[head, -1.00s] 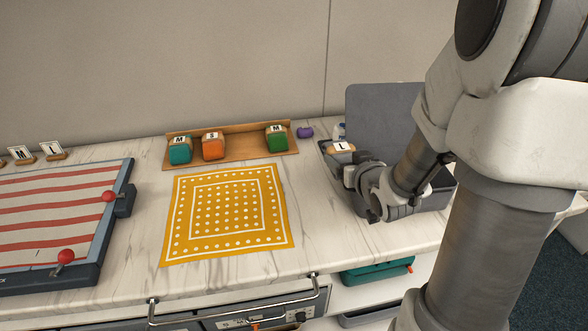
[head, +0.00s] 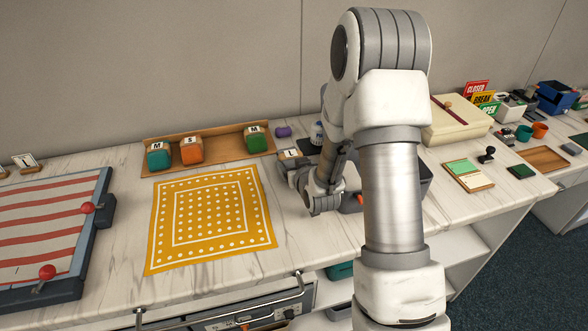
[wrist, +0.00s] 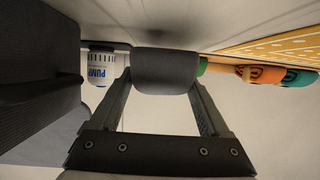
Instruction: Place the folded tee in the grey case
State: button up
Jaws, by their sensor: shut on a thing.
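A folded tee tagged L (head: 290,153) is in my gripper (head: 292,166), just right of the wooden tray in the head view. In the wrist view it is a dark grey roll (wrist: 166,72) between both fingers. The grey case (head: 425,180) stands to the right on the bench, mostly hidden behind my arm. In the wrist view a dark ribbed form at the left (wrist: 38,60) looks like part of the case. Whether the tee touches the bench cannot be told.
The wooden tray (head: 220,158) holds teal, orange and green folded tees. A white bottle (head: 318,133) and a purple item (head: 283,132) stand behind my gripper. A yellow dotted cloth (head: 210,217) lies left. A cream box (head: 455,122) stands right of the case.

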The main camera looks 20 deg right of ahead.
jog(key=shift+f, duration=0.75)
jog(key=shift+f+b, duration=0.25)
jog(key=shift+b, duration=0.1)
